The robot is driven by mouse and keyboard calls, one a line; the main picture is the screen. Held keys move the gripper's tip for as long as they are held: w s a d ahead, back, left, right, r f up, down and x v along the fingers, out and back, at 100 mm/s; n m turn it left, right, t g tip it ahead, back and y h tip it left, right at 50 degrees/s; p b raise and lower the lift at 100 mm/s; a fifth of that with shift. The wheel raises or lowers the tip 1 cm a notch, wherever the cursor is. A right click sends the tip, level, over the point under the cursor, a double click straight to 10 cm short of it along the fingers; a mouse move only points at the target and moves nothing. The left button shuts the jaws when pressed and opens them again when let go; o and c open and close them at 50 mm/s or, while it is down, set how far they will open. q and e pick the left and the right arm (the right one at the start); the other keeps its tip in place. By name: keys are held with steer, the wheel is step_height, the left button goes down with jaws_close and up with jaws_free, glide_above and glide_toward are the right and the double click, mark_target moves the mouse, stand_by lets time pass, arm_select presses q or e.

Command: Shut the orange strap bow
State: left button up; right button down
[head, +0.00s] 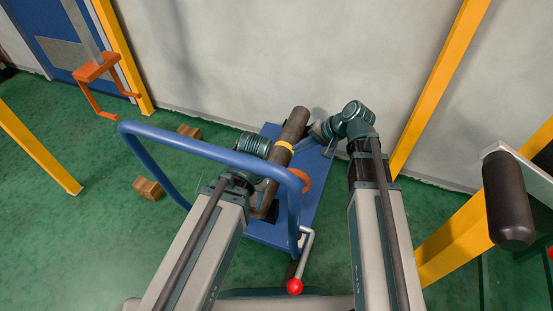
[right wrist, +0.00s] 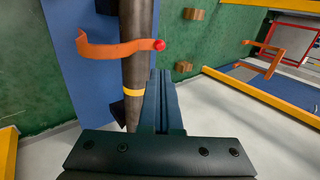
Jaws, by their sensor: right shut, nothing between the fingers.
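The orange strap bow (right wrist: 120,49) crosses the dark pipe (right wrist: 138,20) in the right wrist view, with a red ball (right wrist: 158,45) at its right end. Whether the bow is latched cannot be told. In the head view only part of the orange bow (head: 304,180) shows beside the pipe (head: 294,126). My right gripper (head: 314,138) is shut and empty beside the pipe near a yellow band (head: 284,146). In the right wrist view its fingers (right wrist: 162,76) point toward the bow's ball end, seemingly apart from it. My left gripper is hidden behind its arm and the blue rail.
The pipe lies on a blue cart (head: 315,200) with a curved blue handle rail (head: 205,150). A lever with a red knob (head: 294,286) stands at its front. Wooden blocks (head: 148,188) lie on the floor at left. Yellow posts (head: 440,85) and a wall stand close behind.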

steer(key=b+x, duration=0.9)
steer(key=x, duration=0.3)
steer(key=shift+f+b, duration=0.3)
steer(key=shift+b, duration=0.05)
steer(key=shift+b+x, duration=0.55)
steer(key=shift+x, duration=0.3)
steer(key=shift+a+r, duration=0.1)
steer(key=shift+r, duration=0.05)
